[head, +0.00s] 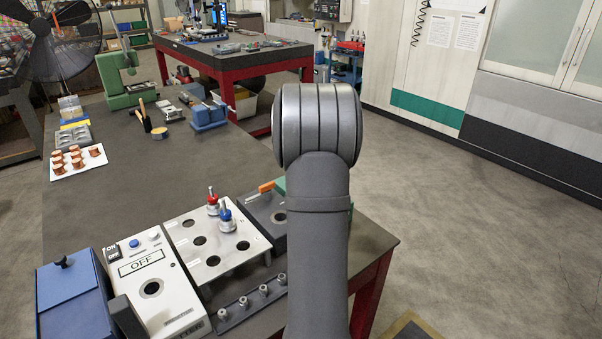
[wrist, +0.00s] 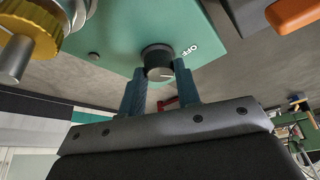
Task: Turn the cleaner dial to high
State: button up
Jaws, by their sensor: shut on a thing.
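In the wrist view, a green box (wrist: 115,30), which I take for the cleaner, carries a round black dial (wrist: 156,53) with a grey face. The word OFF is printed on the box beside the dial; no "high" mark can be read. My gripper (wrist: 158,74) has its two blue fingers on either side of the dial, shut on it. A small light mark shows on the dial's face. In the head view, my arm hides the gripper and dial; only a sliver of the green box (head: 280,185) shows.
A white plate with holes (head: 190,228) holds a red-topped and a blue-topped piece, left of my arm. A white box labelled OFF (head: 185,295) and a blue box (head: 70,290) stand further left. An orange handle (wrist: 293,13) lies near the green box.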

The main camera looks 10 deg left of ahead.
jog(key=m+h, duration=0.1)
jog(key=m, duration=0.3)
jog(key=shift+a+m+h, duration=0.2)
jog(key=shift+m+h, duration=0.1)
jog(key=shift+h, duration=0.1)
jog(key=m+h, duration=0.1)
jog(key=m, duration=0.3)
jog(key=shift+a+m+h, duration=0.1)
jog(key=shift+m+h, duration=0.2)
jog(key=shift+h, duration=0.1)
jog(key=m, duration=0.2)
jog(key=m+g+h, duration=0.1)
jog(key=m, duration=0.1)
jog(key=shift+w+a+m+g, duration=0.1)
jog(key=shift+w+m+g, duration=0.05)
jog(key=shift+m+g, duration=0.15)
jog(key=shift+m+g+h, duration=0.6)
jog(key=shift+m+g, duration=0.2)
jog(key=shift+m, duration=1.4)
jog(key=o, duration=1)
